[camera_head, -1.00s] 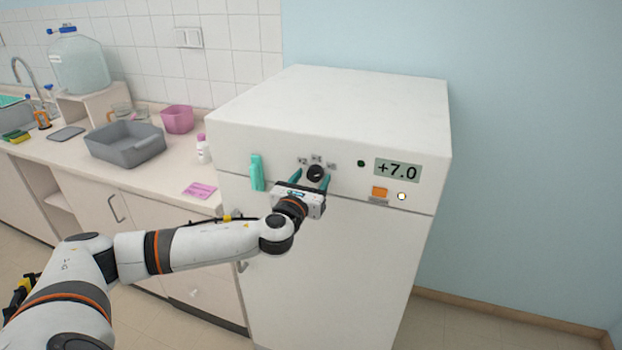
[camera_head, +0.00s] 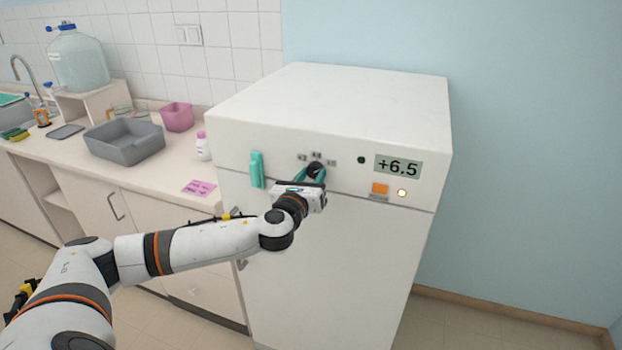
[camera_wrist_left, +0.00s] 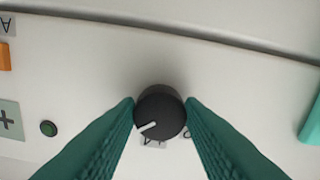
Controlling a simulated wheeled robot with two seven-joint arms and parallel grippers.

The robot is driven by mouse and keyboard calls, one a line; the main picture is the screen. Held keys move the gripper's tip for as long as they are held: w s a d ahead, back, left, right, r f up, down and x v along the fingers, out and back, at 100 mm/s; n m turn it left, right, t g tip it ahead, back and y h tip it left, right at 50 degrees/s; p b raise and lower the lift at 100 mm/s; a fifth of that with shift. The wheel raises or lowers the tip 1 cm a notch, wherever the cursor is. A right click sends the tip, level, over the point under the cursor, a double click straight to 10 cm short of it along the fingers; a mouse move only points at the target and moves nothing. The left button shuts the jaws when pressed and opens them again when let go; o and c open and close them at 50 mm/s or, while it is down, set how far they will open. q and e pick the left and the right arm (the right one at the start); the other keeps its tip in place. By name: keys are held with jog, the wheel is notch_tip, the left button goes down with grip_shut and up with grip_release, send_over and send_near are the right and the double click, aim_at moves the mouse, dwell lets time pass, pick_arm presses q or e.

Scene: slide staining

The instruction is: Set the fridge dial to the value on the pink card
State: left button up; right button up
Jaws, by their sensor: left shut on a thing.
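The white fridge (camera_head: 345,240) stands right of the counter. Its black dial (camera_head: 316,168) is on the front panel, and small labels sit above it. My left gripper (camera_head: 314,176) is shut on the dial, one teal finger on each side. In the left wrist view the dial (camera_wrist_left: 160,112) shows a white pointer line between the fingers (camera_wrist_left: 160,108). The fridge display (camera_head: 398,167) reads +6.5. The pink card (camera_head: 199,188) lies on the counter's front edge; its writing is too small to read. My right gripper is not in view.
A teal handle (camera_head: 257,170) is left of the dial. A grey basin (camera_head: 124,143), a pink container (camera_head: 177,117) and a small bottle (camera_head: 203,147) stand on the counter.

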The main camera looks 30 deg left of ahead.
pick_arm(q)
jog(key=n+b, duration=0.1)
jog(key=n, duration=0.4)
jog(key=shift+f, duration=0.1)
jog(key=n+b, duration=0.1)
jog(key=n, duration=0.5)
jog(key=shift+d, duration=0.1)
jog(key=n, duration=1.1)
dwell(0.4)
jog(key=o, duration=1)
jog(key=shift+r, duration=0.2)
